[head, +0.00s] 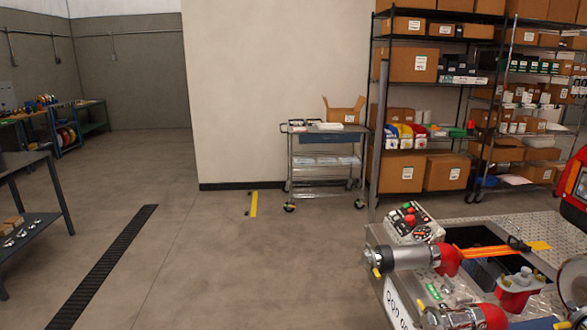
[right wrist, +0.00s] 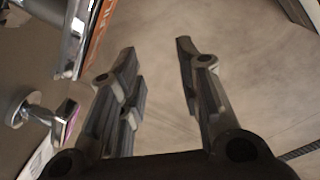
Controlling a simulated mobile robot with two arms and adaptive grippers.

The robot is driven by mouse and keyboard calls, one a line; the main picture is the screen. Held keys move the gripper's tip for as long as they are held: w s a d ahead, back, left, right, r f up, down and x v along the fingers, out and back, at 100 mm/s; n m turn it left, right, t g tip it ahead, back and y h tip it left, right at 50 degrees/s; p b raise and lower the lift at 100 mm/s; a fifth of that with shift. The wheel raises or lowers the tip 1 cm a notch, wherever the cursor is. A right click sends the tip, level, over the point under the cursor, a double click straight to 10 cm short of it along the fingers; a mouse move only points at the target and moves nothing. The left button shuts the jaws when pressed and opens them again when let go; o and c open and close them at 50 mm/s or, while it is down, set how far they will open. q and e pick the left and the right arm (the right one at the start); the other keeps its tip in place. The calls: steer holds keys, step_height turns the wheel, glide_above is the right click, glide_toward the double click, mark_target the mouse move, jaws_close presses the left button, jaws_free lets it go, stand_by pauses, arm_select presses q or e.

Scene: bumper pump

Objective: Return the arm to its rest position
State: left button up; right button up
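My right gripper (right wrist: 155,52) shows in the right wrist view. Its two dark fingers stand apart with nothing between them, so it is open and empty. Bare floor (right wrist: 232,55) shows between and beyond the fingers. Chrome parts (right wrist: 40,107) and an orange-edged piece (right wrist: 100,35) lie to the left of the fingers, apart from them. Neither arm nor gripper shows in the head view. My left gripper is in no view.
In the head view, the fire-engine pump panel with chrome fittings (head: 405,257) and red parts fills the lower right. Shelving with boxes (head: 404,173) and a grey cart (head: 325,138) stand behind. A dark table (head: 25,160) stands left. The middle floor (head: 245,265) is clear.

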steer(key=s+a+f+m+b, duration=0.1)
steer(key=s+a+f+m, duration=0.1)
steer(key=s+f, duration=0.75)
steer(key=s+a+f+m+b, duration=0.25)
steer(key=s+f, duration=0.45)
steer(key=s, duration=0.5)
steer(key=s+a+f+m, duration=0.1)
steer(key=s+a+f, duration=0.1)
steer(key=s, duration=0.7)
steer(key=s+a+f+m, duration=0.1)
steer(key=s+a+f, duration=0.2)
steer(key=s, duration=0.6)
steer(key=shift+a+f+m+y+b, duration=0.2)
steer(key=shift+f+m+y+b, duration=0.1)
steer(key=shift+f+m+b, duration=0.1)
steer(key=shift+o, duration=0.4)
